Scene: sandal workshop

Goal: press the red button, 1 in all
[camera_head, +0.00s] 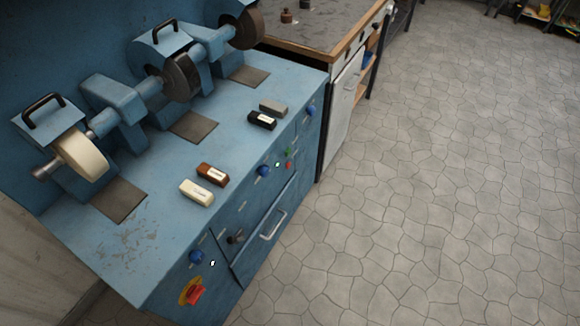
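A large red button (196,295) sits on a yellow base (184,291) on the front panel of the blue machine (160,248), near its lower left end. A second, much smaller red button (289,165) is farther along the same panel, just below a small green button (288,153). I cannot tell from this view whether either red one is pressed in. Neither of my grippers shows in the head view.
Blue knobs (197,257) and a drawer handle (273,225) stick out of the front panel. Wheels, including a cream one (81,157), stand at the back; several small blocks (197,193) lie on top. The tiled floor (430,190) at right is clear.

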